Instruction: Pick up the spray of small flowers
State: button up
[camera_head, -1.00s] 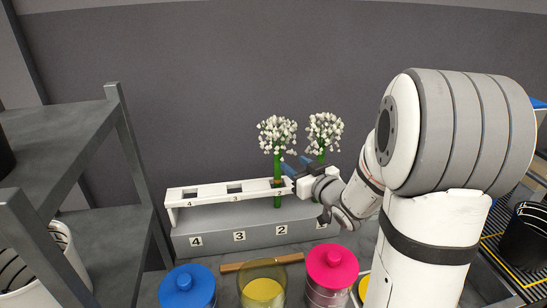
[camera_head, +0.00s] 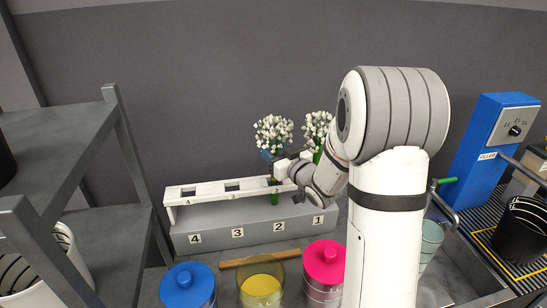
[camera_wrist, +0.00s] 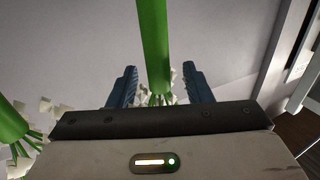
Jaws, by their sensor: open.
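Two sprays of small white flowers on green stems stand upright in a white rack (camera_head: 210,191). The left spray (camera_head: 273,133) is at slot 2, and the right spray (camera_head: 317,128) is at slot 1, partly hidden by my arm. My gripper (camera_head: 270,155) is open at the left spray's stem, just below its flower head. In the wrist view, a thick green stem (camera_wrist: 153,40) runs between the blue fingers of my gripper (camera_wrist: 156,80), with no clear contact. Another green stem (camera_wrist: 10,122) shows at the left edge.
Rack slots 3 and 4 look empty. In front stand a blue-lidded jar (camera_head: 188,288), a yellow glass (camera_head: 262,284) and a pink-lidded jar (camera_head: 323,270), with a wooden stick (camera_head: 260,258) behind. A grey shelf (camera_head: 60,120) stands left, a blue filler machine (camera_head: 489,150) right.

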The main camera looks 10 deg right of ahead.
jog(key=shift+c, duration=0.4)
grip_shut()
